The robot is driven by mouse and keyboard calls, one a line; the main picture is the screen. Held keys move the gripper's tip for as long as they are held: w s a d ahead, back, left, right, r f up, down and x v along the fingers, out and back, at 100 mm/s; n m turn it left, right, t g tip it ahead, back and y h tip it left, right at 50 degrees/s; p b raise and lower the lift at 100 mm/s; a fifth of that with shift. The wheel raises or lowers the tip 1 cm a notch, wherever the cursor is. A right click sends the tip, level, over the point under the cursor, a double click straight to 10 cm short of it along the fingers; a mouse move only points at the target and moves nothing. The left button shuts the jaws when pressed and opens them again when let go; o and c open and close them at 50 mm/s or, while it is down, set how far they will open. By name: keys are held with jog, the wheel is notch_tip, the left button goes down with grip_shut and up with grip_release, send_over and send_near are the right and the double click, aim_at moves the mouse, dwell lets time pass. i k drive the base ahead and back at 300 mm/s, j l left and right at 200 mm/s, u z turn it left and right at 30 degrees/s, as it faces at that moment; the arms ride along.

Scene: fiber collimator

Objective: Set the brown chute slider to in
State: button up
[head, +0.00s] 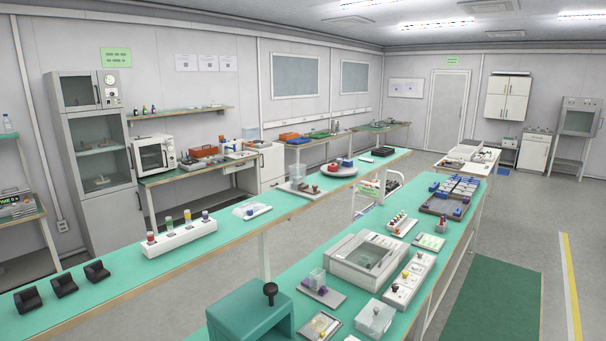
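I cannot make out a brown chute slider for certain in the head view. A long white block (182,240) with several upright coloured pieces on it stands on the left green bench; the pieces are too small to tell whether one is a brown slider. A long pale panel (410,281) with yellow and dark knobs lies on the right bench; its controls are also too small to read. My gripper is not in view.
A teal box (250,312) with a black knob stands at the near end of the right bench. A pale machine with a clear lid (368,259) stands behind it. Three black holders (64,284) sit at left. Grey floor (520,225) at right is open.

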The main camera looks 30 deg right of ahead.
aim_at(303, 187)
jog(key=i+l, duration=0.15)
jog(key=l, duration=0.25)
jog(key=i+l, duration=0.15)
jog(key=l, duration=0.25)
jog(key=i+l+u, duration=0.1)
jog(key=l, duration=0.3)
jog(key=i+l, duration=0.15)
jog(key=l, duration=0.25)
jog(key=i+l+u, duration=0.1)
jog(key=l, duration=0.3)
jog(key=i+l, duration=0.1)
jog(key=l, duration=0.3)
